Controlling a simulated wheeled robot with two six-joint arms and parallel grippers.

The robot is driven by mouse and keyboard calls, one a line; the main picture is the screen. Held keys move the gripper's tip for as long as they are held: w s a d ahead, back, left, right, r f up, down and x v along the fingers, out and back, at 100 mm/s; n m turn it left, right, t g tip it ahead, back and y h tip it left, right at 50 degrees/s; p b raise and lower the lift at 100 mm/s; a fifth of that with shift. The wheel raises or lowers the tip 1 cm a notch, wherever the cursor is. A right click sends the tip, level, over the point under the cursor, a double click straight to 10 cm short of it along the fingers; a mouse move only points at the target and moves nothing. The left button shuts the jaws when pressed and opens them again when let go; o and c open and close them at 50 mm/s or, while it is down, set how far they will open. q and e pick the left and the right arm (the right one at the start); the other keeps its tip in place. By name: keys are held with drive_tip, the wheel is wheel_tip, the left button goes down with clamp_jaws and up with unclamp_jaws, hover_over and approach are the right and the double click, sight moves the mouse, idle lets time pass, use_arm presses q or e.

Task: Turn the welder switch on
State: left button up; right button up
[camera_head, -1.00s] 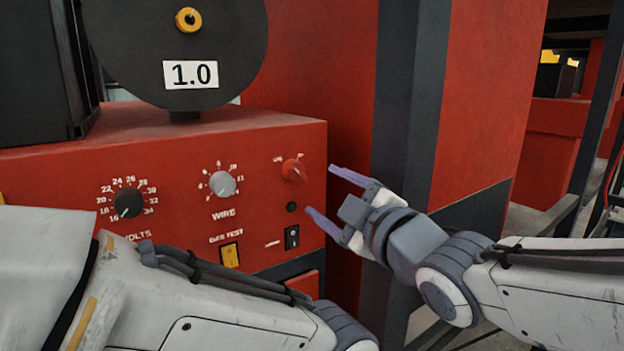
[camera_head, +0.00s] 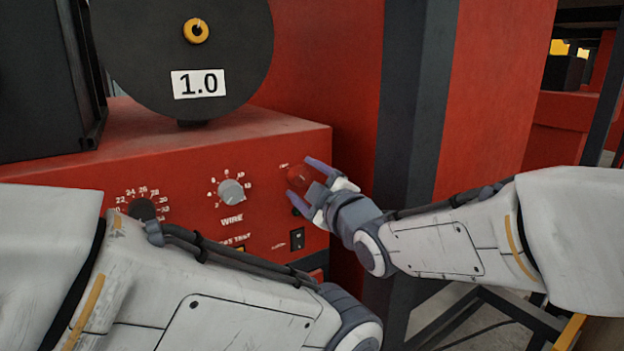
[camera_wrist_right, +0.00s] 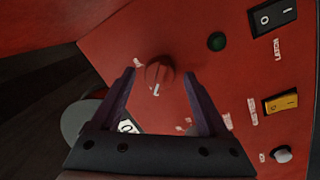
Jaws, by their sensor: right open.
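The red rotary switch (camera_head: 297,178) is at the upper right of the welder's red front panel (camera_head: 268,160). In the right wrist view the red knob (camera_wrist_right: 158,72) shows near the middle, with a white mark below it. My right gripper (camera_head: 304,178) is open at the panel, its purple fingers on either side of the knob. In the wrist view the fingertips (camera_wrist_right: 159,74) flank the knob with gaps; I cannot tell how close they are in depth. My left arm crosses the lower left, but its gripper is out of view.
A grey wire knob (camera_head: 231,191) sits left of the red switch. A black rocker switch (camera_head: 297,238) is below it and shows in the wrist view (camera_wrist_right: 272,17), with a green lamp (camera_wrist_right: 216,41) and yellow switch (camera_wrist_right: 281,103). A black spool (camera_head: 182,50) stands on top.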

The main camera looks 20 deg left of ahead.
clamp_jaws()
